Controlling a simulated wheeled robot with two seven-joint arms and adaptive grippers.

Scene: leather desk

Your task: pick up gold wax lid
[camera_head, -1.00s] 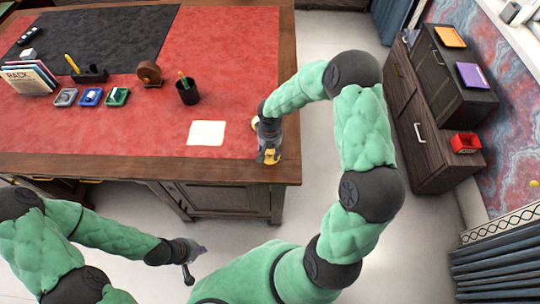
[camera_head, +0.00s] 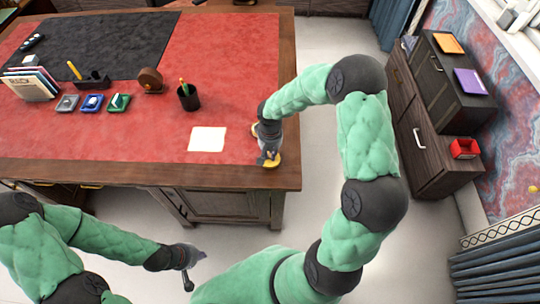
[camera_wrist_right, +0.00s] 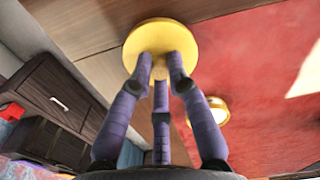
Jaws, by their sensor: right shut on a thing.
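The gold wax lid (camera_wrist_right: 150,35) is a round yellow-gold disc, gripped at its small middle knob by the purple-grey fingers of my right gripper (camera_wrist_right: 160,68). In the head view the lid (camera_head: 272,161) shows under my right gripper (camera_head: 268,150), over the wooden front edge of the desk near its right corner. A gold-rimmed round container (camera_wrist_right: 214,109) is on the red leather beside the lid, apart from it; in the head view it is mostly hidden behind the gripper. My left gripper (camera_head: 196,264) hangs in front of the desk, away from the lid; its fingers are too small to judge.
A white paper square (camera_head: 207,139) lies left of my right gripper. A black pen cup (camera_head: 188,98), a brown round-topped item (camera_head: 151,80) and small coloured trays (camera_head: 92,102) stand further left. Bare red leather (camera_head: 235,60) lies behind the gripper. Dark cabinets (camera_head: 437,150) stand at right.

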